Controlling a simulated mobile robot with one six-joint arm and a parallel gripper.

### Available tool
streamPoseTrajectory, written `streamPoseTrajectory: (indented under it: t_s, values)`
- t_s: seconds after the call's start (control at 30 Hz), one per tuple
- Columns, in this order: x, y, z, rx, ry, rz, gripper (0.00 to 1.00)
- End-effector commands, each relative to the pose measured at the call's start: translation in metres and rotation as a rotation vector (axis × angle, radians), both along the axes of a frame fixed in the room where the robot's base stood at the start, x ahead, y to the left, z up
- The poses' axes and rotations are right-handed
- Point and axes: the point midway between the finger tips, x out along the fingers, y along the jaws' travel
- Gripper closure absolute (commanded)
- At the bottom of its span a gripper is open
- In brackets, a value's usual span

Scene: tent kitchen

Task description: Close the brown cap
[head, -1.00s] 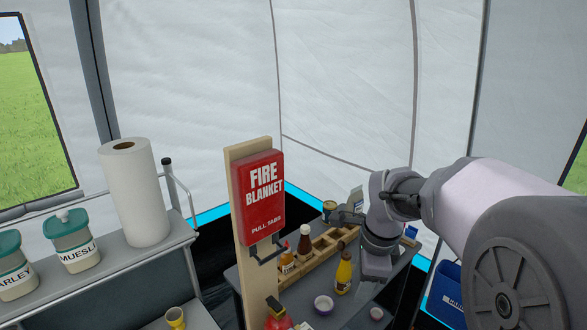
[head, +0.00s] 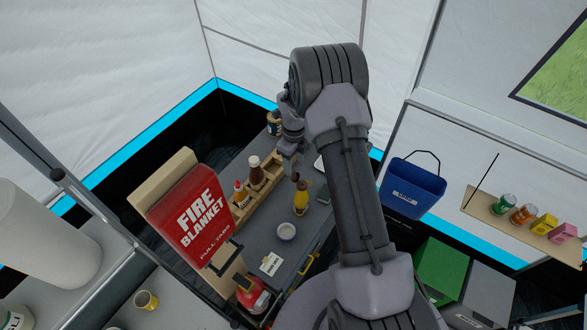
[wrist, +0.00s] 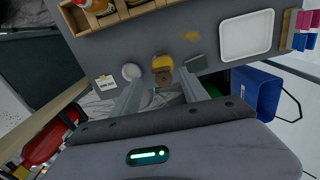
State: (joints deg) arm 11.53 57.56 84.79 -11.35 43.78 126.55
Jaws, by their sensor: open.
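A yellow bottle (head: 301,201) with a brown cap (head: 301,185) stands upright on the grey worktop (head: 318,225). My gripper (head: 294,168) is above and just behind it in the head view, pointing down. In the wrist view my gripper (wrist: 158,76) is open, its two fingers spread wide. The brown cap (wrist: 164,77) and the yellow bottle (wrist: 162,63) show between the fingertips, with room on both sides. I cannot tell whether the fingers touch the cap or how far the cap is open.
A wooden caddy (head: 243,212) with sauce bottles stands left of the yellow bottle. A small white bowl (head: 287,231) and a white card (head: 271,264) are in front. A white tray (wrist: 246,36) lies right in the wrist view. The fire blanket board (head: 185,215) stands at left.

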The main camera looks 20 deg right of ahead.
Motion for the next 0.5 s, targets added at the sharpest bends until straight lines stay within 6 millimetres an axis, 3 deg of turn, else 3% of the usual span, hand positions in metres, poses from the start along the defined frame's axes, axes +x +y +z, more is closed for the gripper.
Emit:
streamPoseTrajectory:
  t_s: [0.2,0.5]
  values:
    - [0.000,0.000,-0.037,-0.001,0.001,0.001,0.48]
    - [0.000,0.000,-0.045,0.000,-0.001,0.001,0.48]
